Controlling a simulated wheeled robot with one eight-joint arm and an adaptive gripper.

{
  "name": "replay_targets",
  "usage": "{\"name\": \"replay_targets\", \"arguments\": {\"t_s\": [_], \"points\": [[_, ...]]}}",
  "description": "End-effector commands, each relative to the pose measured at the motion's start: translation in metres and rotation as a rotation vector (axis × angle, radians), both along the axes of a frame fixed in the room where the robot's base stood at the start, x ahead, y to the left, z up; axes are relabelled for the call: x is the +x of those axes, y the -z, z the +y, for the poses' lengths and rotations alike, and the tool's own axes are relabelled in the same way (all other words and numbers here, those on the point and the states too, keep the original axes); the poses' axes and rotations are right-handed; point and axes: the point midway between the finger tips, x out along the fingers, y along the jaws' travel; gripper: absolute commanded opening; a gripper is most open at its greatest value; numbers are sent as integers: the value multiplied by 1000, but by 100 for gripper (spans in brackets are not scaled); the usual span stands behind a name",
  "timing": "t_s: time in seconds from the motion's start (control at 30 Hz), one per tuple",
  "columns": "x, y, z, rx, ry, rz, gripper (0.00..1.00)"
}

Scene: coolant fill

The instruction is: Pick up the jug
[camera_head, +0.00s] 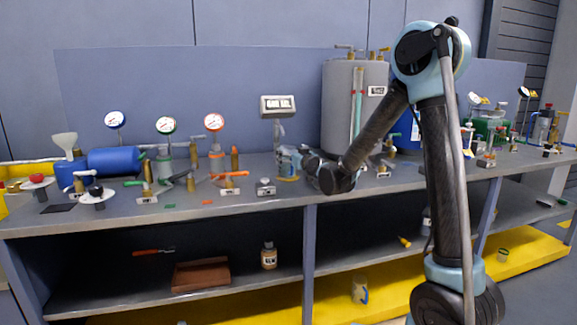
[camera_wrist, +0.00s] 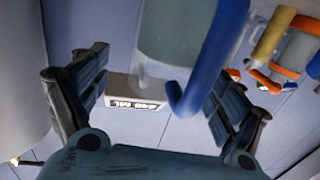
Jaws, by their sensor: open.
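The jug (camera_wrist: 175,38) is a pale, translucent vessel with a blue handle (camera_wrist: 215,50) at the top middle of the wrist view. My gripper (camera_wrist: 155,78) is open, one dark finger on each side of the picture, with the jug's lower-looking end and handle showing in the gap between them. I cannot tell whether the fingers touch it. In the head view my gripper (camera_head: 294,160) is low over the bench in front of the sign, and the jug is hard to make out beside it.
A volume sign (camera_head: 278,105) stands behind my gripper. A large grey tank (camera_head: 340,105) stands close on the right. Gauges, valves and brass fittings crowd the bench (camera_head: 250,203) to the left. The shelf below holds a bottle (camera_head: 268,256) and a brown tray (camera_head: 200,275).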

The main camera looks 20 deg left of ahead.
Motion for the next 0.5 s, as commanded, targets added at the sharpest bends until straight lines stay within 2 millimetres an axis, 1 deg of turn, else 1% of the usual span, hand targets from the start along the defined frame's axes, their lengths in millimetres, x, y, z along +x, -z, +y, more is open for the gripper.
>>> {"name": "replay_targets", "arguments": {"t_s": [0.03,0.1,0.2,0.43,0.47,0.5], "points": [[6,-2,6,1,-1,1,89],[13,-1,12,0,0,0,89],[19,-1,18,0,0,0,89],[20,-1,19,0,0,0,89],[20,-1,19,0,0,0,82],[20,-1,19,0,0,0,73]]}}
